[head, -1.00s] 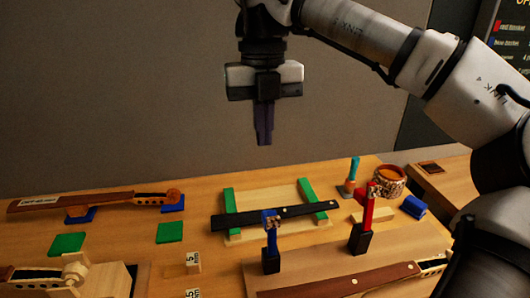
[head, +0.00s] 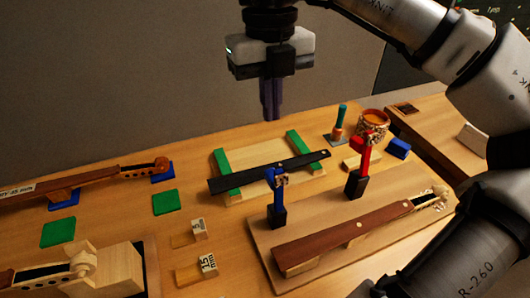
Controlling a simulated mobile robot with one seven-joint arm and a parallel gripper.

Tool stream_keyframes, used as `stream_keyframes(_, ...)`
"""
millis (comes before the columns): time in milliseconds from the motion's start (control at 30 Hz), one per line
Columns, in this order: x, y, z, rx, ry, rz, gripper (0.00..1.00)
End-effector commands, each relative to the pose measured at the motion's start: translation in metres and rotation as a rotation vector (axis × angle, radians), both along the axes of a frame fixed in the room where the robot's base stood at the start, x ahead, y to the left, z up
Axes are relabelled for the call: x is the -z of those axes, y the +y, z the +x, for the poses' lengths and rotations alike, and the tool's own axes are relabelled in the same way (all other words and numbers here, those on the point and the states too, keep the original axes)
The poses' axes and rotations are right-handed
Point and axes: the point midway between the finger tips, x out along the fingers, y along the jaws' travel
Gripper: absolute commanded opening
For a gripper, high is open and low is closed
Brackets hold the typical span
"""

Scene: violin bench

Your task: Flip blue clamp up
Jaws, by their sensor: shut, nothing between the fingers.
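The blue clamp (head: 278,197) stands on a black base at the left part of a wooden board (head: 262,240). Its blue upper part is upright, with a small pale and dark piece near its top. The red clamp (head: 360,165) stands on a black base farther right on the same board. My gripper (head: 271,114) points down, high above the bench and behind the blue clamp in the picture. Its fingers are together and hold nothing. It does not touch either clamp.
A black fingerboard (head: 290,166) lies across a wooden frame with green strips behind the clamps. A brown neck (head: 345,233) lies along the board in front. A round pot (head: 373,122), a blue block (head: 399,148) and a teal-handled tool (head: 341,119) stand at back right.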

Motion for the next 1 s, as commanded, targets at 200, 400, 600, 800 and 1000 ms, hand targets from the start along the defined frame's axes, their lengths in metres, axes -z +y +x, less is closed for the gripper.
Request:
stream_keyframes(200,0.048,-0.001,-0.004,-0.003,0.004,0.002,0.0)
stream_keyframes(400,0.083,-0.002,-0.006,-0.001,0.003,0.001,0.0)
stream_keyframes(600,0.104,-0.002,-0.007,0.0,0.001,0.002,0.0)
stream_keyframes(800,0.109,-0.003,-0.007,0.001,-0.001,0.0,0.0)
stream_keyframes(1000,0.109,-0.003,-0.007,0.001,-0.001,0.0,0.0)
